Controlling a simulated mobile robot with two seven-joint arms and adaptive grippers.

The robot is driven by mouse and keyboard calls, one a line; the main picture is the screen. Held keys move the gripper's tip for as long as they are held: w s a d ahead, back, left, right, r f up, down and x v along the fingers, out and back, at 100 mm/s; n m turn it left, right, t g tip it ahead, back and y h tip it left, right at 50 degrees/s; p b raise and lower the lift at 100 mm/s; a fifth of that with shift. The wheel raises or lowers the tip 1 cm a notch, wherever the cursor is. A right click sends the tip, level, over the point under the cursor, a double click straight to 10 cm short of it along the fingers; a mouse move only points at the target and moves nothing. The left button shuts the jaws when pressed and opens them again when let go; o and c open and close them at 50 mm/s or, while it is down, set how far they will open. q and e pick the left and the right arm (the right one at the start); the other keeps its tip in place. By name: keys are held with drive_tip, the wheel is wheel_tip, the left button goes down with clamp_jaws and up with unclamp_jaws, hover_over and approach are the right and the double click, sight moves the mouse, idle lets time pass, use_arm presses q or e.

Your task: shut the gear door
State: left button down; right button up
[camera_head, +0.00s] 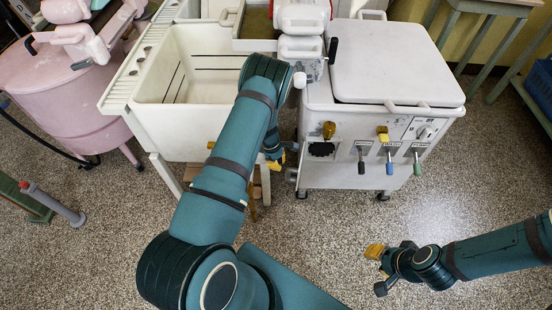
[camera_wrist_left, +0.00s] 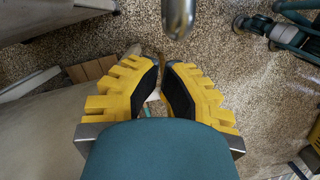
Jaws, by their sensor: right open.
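A white washer cabinet (camera_head: 357,175) stands right of centre in the head view. Its front has a dark opening (camera_head: 321,149) under a brass-coloured knob (camera_head: 328,129). I cannot make out for sure which part is the gear door. My left gripper (camera_head: 279,158) is low between the cabinet and the white tub, mostly hidden by my arm. In the left wrist view its yellow fingers (camera_wrist_left: 162,64) have a narrow gap between the tips, with no held thing visible. My right gripper (camera_head: 377,268) is open and empty over the floor in front of the cabinet, apart from it.
A white tub (camera_head: 203,78) stands left of the cabinet and a pink tub washer (camera_head: 66,97) further left. Levers (camera_head: 388,160) hang on the cabinet's front. A rounded metal end (camera_wrist_left: 178,18) shows beyond the left fingertips. The speckled floor (camera_head: 330,225) in front is clear.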

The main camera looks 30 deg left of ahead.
use_arm(q)
drive_tip(key=x, duration=0.3)
drive_tip(key=shift+f, duration=0.25)
drive_tip(key=shift+d, duration=0.15)
drive_tip(key=shift+s+d+n+b, duration=0.15)
drive_tip(key=shift+d+n+b, duration=0.15)
drive_tip(key=shift+d+n, duration=0.1)
